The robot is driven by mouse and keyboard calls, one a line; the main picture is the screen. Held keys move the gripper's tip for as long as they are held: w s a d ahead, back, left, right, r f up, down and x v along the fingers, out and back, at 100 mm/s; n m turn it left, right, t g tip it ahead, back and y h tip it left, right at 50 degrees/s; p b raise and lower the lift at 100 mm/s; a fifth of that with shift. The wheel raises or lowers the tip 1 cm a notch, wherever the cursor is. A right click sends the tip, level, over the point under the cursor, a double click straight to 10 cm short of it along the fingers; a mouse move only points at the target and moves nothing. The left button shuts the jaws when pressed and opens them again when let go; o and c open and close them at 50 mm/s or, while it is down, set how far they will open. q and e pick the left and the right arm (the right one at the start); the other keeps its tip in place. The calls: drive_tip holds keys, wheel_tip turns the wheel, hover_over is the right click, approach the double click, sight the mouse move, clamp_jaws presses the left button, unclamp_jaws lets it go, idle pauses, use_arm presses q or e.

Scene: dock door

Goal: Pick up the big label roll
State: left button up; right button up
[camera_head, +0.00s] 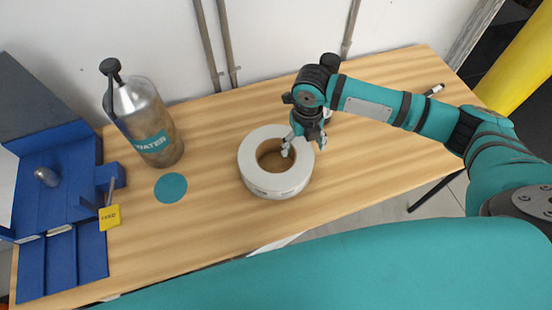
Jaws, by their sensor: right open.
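The big label roll (261,181) is a thick white ring with a brown core, lying flat on the wooden table near its middle. My right gripper (302,150) reaches in from the right and points down at the roll's right side. It is open, and one finger shows over the core hole while the other is near the roll's outer right edge. Whether the fingers touch the roll I cannot tell. My left gripper is not in view.
A blue fixture (62,205) with a yellow tag (109,217) fills the left end. A marker-like object (433,90) lies at the far right.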

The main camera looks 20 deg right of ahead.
wheel_tip(320, 180, down, 2)
drive_tip(key=shift+f, duration=0.1)
clamp_jaws()
idle(0.5)
